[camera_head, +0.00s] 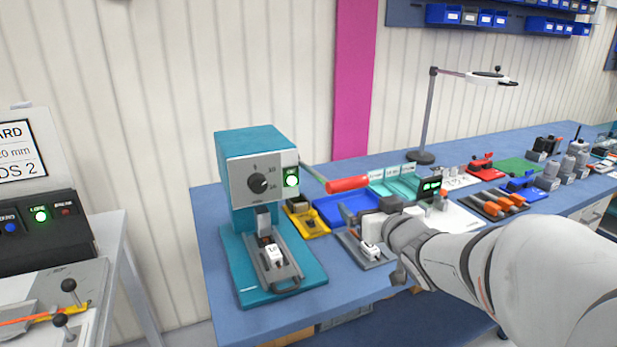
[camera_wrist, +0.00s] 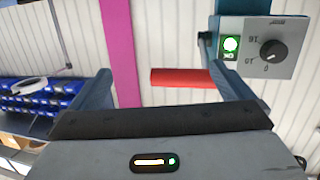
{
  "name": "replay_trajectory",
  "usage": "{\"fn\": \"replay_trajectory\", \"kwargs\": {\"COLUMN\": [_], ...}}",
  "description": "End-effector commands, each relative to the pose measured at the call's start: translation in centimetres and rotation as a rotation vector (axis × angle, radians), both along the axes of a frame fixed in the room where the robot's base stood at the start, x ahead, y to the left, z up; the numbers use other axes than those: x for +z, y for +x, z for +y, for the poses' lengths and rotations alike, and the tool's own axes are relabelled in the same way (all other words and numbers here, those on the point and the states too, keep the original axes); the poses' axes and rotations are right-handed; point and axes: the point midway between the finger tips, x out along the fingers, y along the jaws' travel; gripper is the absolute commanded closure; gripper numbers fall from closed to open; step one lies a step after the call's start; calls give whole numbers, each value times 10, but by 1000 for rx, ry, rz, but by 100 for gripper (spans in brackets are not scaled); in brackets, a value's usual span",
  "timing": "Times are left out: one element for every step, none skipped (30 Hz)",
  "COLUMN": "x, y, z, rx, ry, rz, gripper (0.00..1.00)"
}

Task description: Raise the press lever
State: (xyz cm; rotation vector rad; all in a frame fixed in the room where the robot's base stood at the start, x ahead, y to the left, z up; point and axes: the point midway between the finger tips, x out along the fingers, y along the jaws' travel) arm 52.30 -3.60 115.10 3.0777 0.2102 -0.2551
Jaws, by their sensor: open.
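The teal press (camera_head: 255,155) stands on the blue bench, with a grey dial and a lit green button on its front. Its lever is a thin rod running down and right from the press's right side to a red handle (camera_head: 347,184). My gripper (camera_head: 352,207) is open and empty, just below and in front of the handle in the head view. In the wrist view, which is upside down, the red handle (camera_wrist: 182,78) shows beyond the gap between the fingers, its right end behind the right finger. The gripper appears apart from it; the exact distance cannot be told.
A grey fixture with a white part (camera_head: 274,256) sits on the press base. A yellow tray (camera_head: 308,222), a blue tray (camera_head: 340,208) and another grey fixture (camera_head: 372,258) lie close by. A lamp (camera_head: 428,115) stands behind. The space around the handle looks clear.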

Motion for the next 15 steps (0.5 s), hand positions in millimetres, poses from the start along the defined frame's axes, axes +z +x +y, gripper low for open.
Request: {"fn": "replay_trajectory", "kwargs": {"x": [6, 9, 13, 16, 18, 20, 22, 22, 24, 24, 25, 25, 24, 24, 25], "y": [3, 4, 4, 4, 4, 4, 4, 4, 5, 7, 9, 13, 17, 21, 27], "z": [4, 7, 10, 13, 15, 18, 19, 20, 22, 23, 24, 26, 27, 28, 31], "rx": [40, 66, 93, 114, 129, 149, 160, 168, 177, 181, 184, 186, 186, 187, 186], "ry": [16, 25, 37, 43, 51, 58, 64, 67, 70, 72, 73, 74, 75, 74, 74], "rz": [-40, -62, -87, -103, -117, -130, -138, -144, -151, -153, -155, -156, -155, -155, -155], "gripper": [0, 0, 0, 0, 0, 0, 0, 0, 0, 0, 0, 0, 0, 0, 0]}}
